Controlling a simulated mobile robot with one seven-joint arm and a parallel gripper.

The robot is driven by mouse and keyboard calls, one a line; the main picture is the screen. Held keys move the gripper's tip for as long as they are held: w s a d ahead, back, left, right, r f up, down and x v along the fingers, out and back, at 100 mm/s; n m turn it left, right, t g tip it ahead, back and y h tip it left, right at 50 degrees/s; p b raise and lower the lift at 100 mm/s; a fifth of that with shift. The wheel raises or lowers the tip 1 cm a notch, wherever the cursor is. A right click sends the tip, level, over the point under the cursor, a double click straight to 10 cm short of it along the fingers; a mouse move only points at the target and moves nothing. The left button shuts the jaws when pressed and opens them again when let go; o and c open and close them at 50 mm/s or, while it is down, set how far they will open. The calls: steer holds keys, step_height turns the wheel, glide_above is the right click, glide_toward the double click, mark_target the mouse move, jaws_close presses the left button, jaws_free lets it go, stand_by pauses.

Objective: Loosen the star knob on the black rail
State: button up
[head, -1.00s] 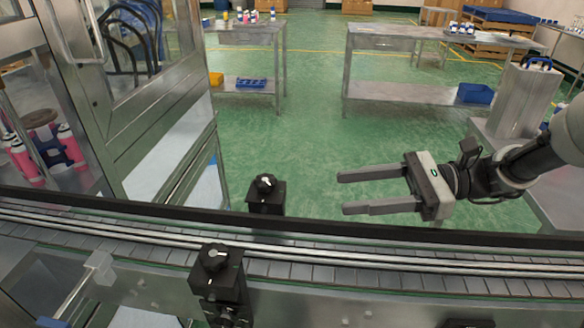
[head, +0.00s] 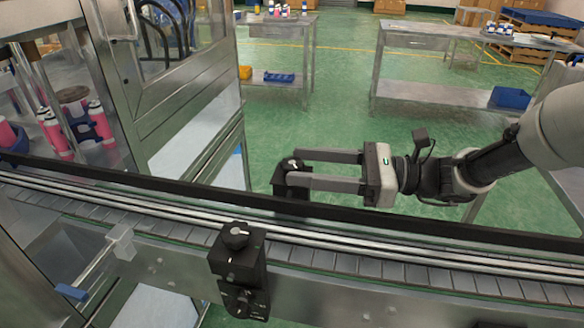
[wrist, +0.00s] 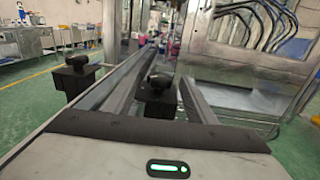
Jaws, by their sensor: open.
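A black knob with a pale mark (head: 291,163) sits on a dark block at the far side of the black rail (head: 390,216). My gripper (head: 296,167) is open and level, reaching in from the right with its fingertips on either side of this knob. In the wrist view the knob (wrist: 160,81) and its block stand between the two fingers; I cannot tell whether either finger touches it. A second black knob (head: 237,234) tops a dark block on the near side of the conveyor. It also shows in the wrist view (wrist: 76,60), left of the fingers.
The slatted conveyor (head: 330,258) crosses in front of me, below my gripper. A steel-framed machine enclosure (head: 170,90) stands at the left, with pink bottles (head: 100,120) inside. Steel tables (head: 450,45) stand farther back. Green floor lies open between.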

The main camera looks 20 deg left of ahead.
mark_target(292, 163)
steer(key=shift+x, duration=1.55)
steer(key=shift+c, duration=0.2)
steer(key=c, duration=1)
